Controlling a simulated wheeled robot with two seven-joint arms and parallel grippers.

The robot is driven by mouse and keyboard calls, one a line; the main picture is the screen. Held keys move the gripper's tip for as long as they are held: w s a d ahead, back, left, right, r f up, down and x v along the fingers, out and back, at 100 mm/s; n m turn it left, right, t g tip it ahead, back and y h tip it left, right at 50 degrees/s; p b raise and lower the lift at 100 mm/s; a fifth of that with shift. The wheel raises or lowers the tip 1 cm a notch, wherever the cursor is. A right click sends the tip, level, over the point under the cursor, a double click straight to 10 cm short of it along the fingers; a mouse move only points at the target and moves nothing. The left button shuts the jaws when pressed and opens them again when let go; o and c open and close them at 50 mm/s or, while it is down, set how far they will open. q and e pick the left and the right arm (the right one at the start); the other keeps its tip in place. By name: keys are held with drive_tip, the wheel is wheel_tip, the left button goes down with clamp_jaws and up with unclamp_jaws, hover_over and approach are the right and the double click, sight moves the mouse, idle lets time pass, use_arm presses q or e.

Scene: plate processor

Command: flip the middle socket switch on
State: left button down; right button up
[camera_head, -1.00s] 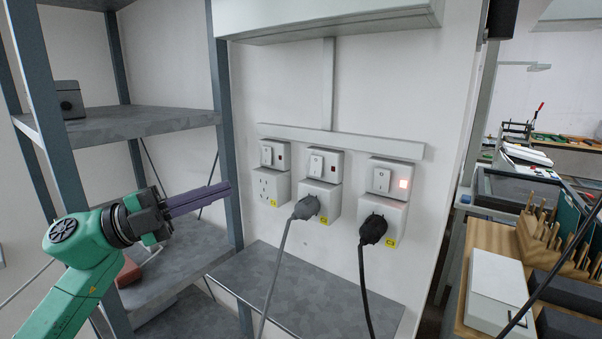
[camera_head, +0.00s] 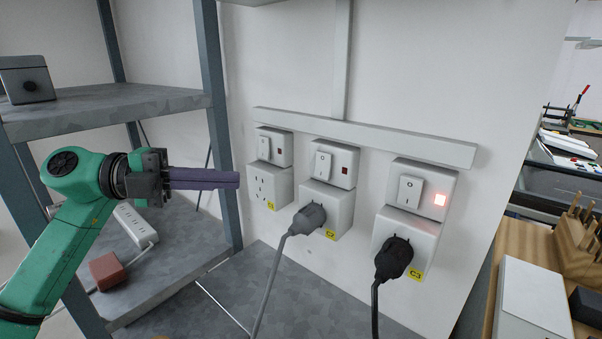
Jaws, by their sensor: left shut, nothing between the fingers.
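Three white socket units hang in a row on the wall. The middle switch (camera_head: 323,165) is a white rocker on the upper box of the middle socket (camera_head: 328,208), and its small indicator (camera_head: 344,170) is dark red and unlit. A grey plug (camera_head: 310,218) sits in the middle socket. The right switch (camera_head: 410,190) has a brightly lit indicator; the left switch (camera_head: 264,148) has a dark one. My left gripper (camera_head: 236,180) is shut and empty, its purple fingers pointing right, left of the left socket in the picture and apart from the switches. My right gripper is out of view.
A metal shelf rack (camera_head: 110,112) stands at the left, holding a grey box (camera_head: 27,80), a white power strip (camera_head: 136,226) and a red-brown block (camera_head: 108,271). A black plug (camera_head: 394,258) and cable hang from the right socket. A grey surface (camera_head: 300,292) lies below the sockets.

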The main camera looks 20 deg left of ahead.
sight(327, 177)
use_arm(q)
drive_tip(key=w+d+p, duration=0.2)
drive_tip(key=d+p, duration=0.1)
drive_tip(key=w+d+p, duration=0.2)
drive_tip(key=w+d, duration=0.1)
drive_tip(key=w+d+f+p, duration=0.1)
drive_tip(key=w+d+p, duration=0.1)
drive_tip(key=d+p, duration=0.1)
drive_tip(key=shift+w+d+p, duration=0.35)
drive_tip(key=shift+w+d, duration=0.05)
drive_tip(key=shift+d, duration=0.2)
drive_tip(key=shift+w+f, duration=0.1)
drive_tip(key=shift+f, duration=0.1)
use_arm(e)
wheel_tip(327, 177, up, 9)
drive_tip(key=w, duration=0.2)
